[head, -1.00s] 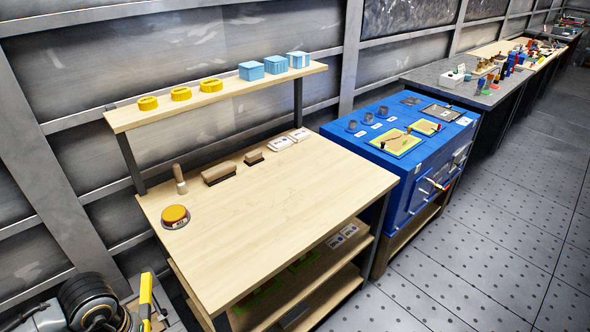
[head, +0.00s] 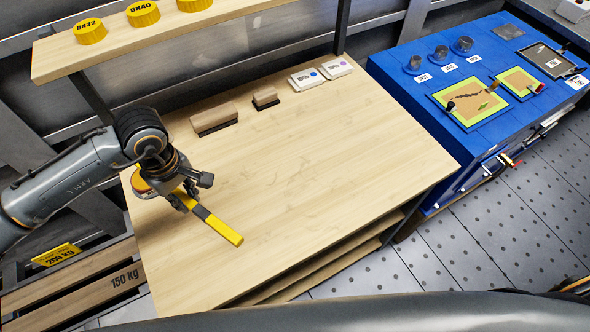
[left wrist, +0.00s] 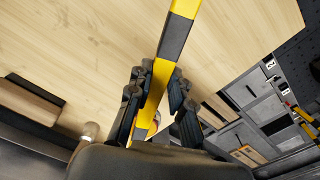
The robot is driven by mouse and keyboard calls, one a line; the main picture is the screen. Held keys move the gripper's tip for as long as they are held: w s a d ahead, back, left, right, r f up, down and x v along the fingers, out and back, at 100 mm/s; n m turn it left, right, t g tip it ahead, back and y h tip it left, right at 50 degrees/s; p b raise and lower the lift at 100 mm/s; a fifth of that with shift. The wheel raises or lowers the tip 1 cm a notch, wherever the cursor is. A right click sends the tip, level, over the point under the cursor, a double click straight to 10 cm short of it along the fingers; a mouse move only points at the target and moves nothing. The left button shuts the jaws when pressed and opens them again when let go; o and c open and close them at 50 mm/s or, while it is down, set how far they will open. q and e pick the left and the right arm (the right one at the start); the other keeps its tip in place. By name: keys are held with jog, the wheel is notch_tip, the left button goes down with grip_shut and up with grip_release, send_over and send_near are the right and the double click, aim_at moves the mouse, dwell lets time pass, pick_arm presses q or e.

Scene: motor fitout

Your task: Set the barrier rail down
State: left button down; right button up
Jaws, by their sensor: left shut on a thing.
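The barrier rail (head: 222,226) is a slim yellow bar with black bands. My left gripper (head: 187,198) is shut on it above the left part of the wooden workbench (head: 310,180). The rail slants from upper left to lower right in the head view. Whether it touches the bench top, I cannot tell. In the left wrist view the rail (left wrist: 173,40) runs up from between the fingers of my left gripper (left wrist: 152,100), with the bench top behind it. The round orange-topped item on the bench is mostly hidden behind the gripper. My right gripper is not in view.
Two brushes (head: 214,120) and two white boxes (head: 307,79) stand along the bench's back. A shelf (head: 200,22) with yellow round pieces overhangs the back. The bench's middle and front are clear. A blue cabinet (head: 420,150) stands to the right, a plank rack (head: 85,290) at lower left.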

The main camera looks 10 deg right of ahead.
pick_arm(q)
jog(key=shift+r+n, duration=0.1)
jog(key=shift+n, duration=1)
jog(key=n, duration=0.4)
jog(key=shift+s+a+r+b, duration=0.15)
jog(key=shift+s+r+b, duration=0.15)
jog(key=n, duration=0.3)
jog(key=shift+r+n, duration=0.2)
jog(key=shift+n, duration=0.2)
jog(key=n, duration=0.4)
jog(key=n+b, duration=0.1)
jog(key=shift+s+a+r+n, duration=0.1)
jog(key=shift+r+n, duration=0.25)
jog(key=shift+n, duration=0.05)
jog(key=r+n+b, duration=0.1)
jog(key=n, duration=0.8)
jog(key=s+r+n+b, duration=0.1)
jog(key=n, duration=0.9)
jog(key=s+a+r+n+b, duration=0.1)
jog(key=n, duration=0.8)
jog(key=shift+a+n, duration=0.1)
jog(key=shift+n, duration=0.2)
